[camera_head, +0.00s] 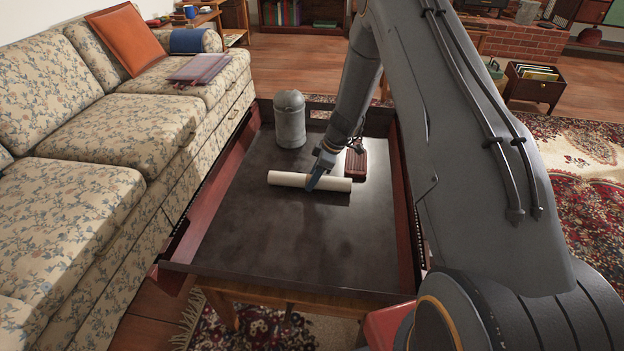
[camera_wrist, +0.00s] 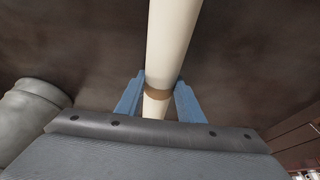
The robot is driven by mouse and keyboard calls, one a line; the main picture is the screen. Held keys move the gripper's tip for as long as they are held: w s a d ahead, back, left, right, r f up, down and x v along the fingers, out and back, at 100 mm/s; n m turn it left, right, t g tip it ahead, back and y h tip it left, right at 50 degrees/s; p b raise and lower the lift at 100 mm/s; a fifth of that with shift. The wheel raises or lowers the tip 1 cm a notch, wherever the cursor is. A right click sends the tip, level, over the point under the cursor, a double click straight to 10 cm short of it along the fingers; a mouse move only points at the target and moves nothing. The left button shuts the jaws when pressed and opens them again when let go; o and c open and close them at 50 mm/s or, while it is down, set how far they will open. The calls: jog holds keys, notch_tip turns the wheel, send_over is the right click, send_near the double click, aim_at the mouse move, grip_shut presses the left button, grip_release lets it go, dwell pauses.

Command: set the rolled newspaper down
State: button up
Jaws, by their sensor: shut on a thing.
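The rolled newspaper (camera_head: 286,179) is a cream-white roll lying level, left to right, at the dark tray-like tabletop. In the wrist view the roll (camera_wrist: 172,38) runs between my two blue fingers, with a brown band around it. My gripper (camera_head: 320,178) is shut on the roll near its middle, and it also shows in the wrist view (camera_wrist: 160,95). I cannot tell whether the roll touches the surface or hangs just above it. The dark tabletop (camera_head: 300,240) has raised reddish-brown side walls.
A grey domed canister (camera_head: 290,120) stands behind the roll, and it shows at the left of the wrist view (camera_wrist: 32,112). A reddish-brown ribbed box (camera_head: 356,164) lies behind the roll's right end. The tabletop's near half is clear. A floral sofa (camera_head: 110,130) borders the left.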

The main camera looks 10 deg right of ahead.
jog(key=shift+f, duration=0.1)
jog(key=o, duration=1.2)
jog(key=shift+c, duration=0.2)
